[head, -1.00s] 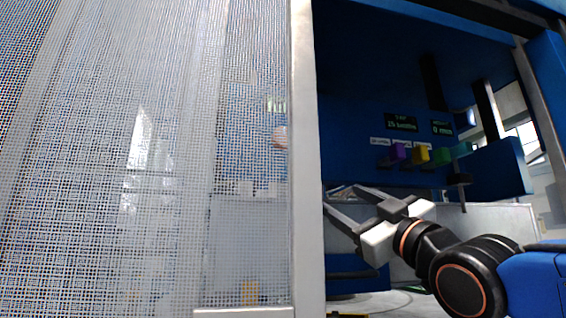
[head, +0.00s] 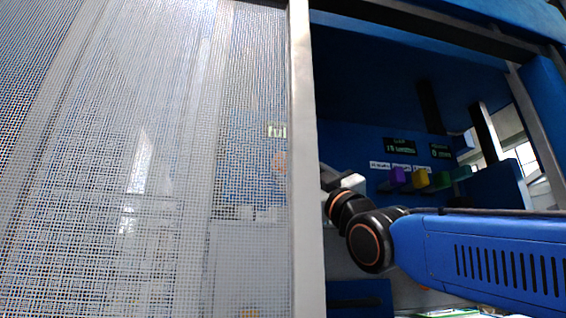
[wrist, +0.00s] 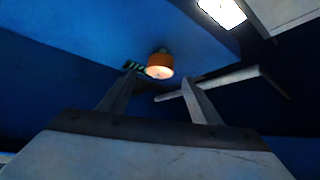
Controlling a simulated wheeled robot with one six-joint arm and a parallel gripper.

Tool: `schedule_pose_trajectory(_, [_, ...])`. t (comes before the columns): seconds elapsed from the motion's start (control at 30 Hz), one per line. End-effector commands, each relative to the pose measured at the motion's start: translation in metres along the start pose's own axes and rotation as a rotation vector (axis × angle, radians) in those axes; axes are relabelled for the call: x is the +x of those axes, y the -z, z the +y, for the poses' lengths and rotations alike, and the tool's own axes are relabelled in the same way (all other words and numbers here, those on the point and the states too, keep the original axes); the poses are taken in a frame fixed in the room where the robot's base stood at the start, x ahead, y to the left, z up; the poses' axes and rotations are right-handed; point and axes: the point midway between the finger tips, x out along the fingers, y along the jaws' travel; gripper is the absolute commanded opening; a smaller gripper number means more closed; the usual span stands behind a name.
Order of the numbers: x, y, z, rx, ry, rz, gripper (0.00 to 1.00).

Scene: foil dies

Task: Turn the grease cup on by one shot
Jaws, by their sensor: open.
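An orange-brown round cap with a pale face, which looks like the grease cup (wrist: 159,65), shows in the wrist view on a blue panel, beside a small striped label (wrist: 133,66). In the head view a blurred pinkish round shape behind the mesh (head: 280,161) may be the same cup. My gripper (wrist: 158,82) is open and empty. In the wrist view the cup appears beyond and between its fingertips, apart from them. In the head view the gripper's white body shows beside the pale post, which hides the fingers.
A mesh guard (head: 150,190) with a pale post (head: 306,170) fills the left. Purple (head: 398,177), yellow (head: 421,179) and green (head: 460,173) blocks sit below two dark displays (head: 399,146). A pale rod (wrist: 230,78) passes close to the right finger in the wrist view.

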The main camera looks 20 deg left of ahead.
Motion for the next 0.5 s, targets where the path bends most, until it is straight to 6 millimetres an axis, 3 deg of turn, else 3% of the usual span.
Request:
schedule_pose_trajectory(0.2, [0.035, -0.001, -0.001, 0.0, 0.0, 0.0, 0.58])
schedule_pose_trajectory(0.5, [0.067, 0.0, -0.001, 0.001, 0.0, 0.0, 0.58])
